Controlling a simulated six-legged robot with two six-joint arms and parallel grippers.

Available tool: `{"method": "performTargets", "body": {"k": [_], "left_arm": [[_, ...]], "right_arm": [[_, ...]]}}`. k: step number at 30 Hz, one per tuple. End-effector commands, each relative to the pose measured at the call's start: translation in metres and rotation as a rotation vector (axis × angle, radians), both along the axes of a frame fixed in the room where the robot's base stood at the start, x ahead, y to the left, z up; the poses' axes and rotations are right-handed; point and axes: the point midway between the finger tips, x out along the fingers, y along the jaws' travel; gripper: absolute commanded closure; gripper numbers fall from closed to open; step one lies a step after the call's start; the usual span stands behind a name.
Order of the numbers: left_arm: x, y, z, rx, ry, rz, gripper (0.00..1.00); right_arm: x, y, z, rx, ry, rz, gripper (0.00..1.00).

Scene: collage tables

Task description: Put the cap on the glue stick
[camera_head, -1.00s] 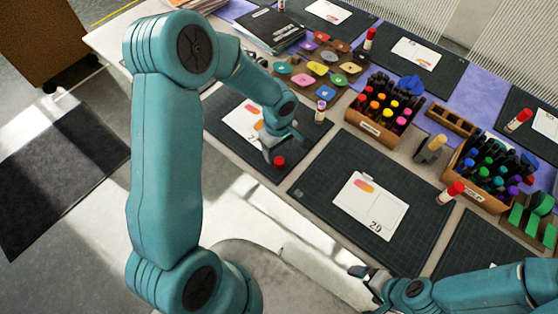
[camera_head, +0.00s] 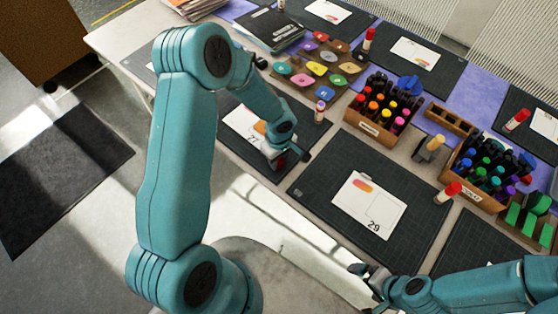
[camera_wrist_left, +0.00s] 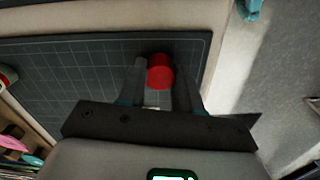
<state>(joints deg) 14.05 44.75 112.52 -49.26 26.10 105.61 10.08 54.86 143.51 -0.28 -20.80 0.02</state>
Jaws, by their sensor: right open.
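The red cap (camera_wrist_left: 160,72) lies on the dark mat between the two fingers of my left gripper (camera_wrist_left: 161,82) in the left wrist view. The fingers flank it closely; whether they press on it I cannot tell. In the head view my left gripper (camera_head: 287,160) is low over the near edge of the left mat and hides most of the cap. A small white glue stick with a purple band (camera_head: 319,112) stands upright beyond that mat's right corner, with no red cap on it. My right gripper (camera_head: 368,279) is open and empty at the near table edge.
A card (camera_head: 243,123) lies on the left mat, and card 29 (camera_head: 368,205) on the middle mat. Marker boxes (camera_head: 385,108) and a palette of coloured pieces (camera_head: 320,68) stand behind. Red-capped glue sticks stand around, one (camera_head: 448,192) beside the middle mat.

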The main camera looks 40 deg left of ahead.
Motion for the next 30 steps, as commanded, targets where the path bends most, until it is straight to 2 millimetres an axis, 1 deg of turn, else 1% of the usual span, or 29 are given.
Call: {"method": "performTargets", "body": {"k": [1, 2, 12, 17, 20, 23, 30], "left_arm": [[0.000, 0.000, 0.000, 0.000, -0.001, 0.000, 0.92], [0.000, 0.000, 0.000, 0.000, -0.001, 0.000, 0.94], [0.000, 0.000, 0.001, -0.001, -0.002, 0.000, 0.95], [0.001, 0.000, 0.009, 0.001, -0.003, 0.000, 0.95], [0.001, 0.000, 0.022, 0.002, -0.005, 0.001, 0.95], [0.002, 0.000, 0.046, 0.002, -0.009, 0.002, 0.95], [0.002, 0.000, 0.120, -0.001, -0.010, 0.000, 0.95]], "right_arm": [[0.000, 0.000, 0.000, 0.000, 0.000, 0.000, 0.00], [0.000, 0.000, 0.000, 0.000, 0.000, 0.000, 0.00], [0.000, 0.000, 0.000, 0.000, 0.000, 0.000, 0.00], [0.000, 0.000, 0.000, 0.000, 0.000, 0.000, 0.00], [0.000, 0.000, -0.001, 0.000, 0.000, 0.000, 0.00], [0.000, 0.000, -0.002, 0.000, 0.000, 0.000, 0.00], [0.000, 0.000, -0.008, 0.000, 0.000, 0.000, 0.00]]}}
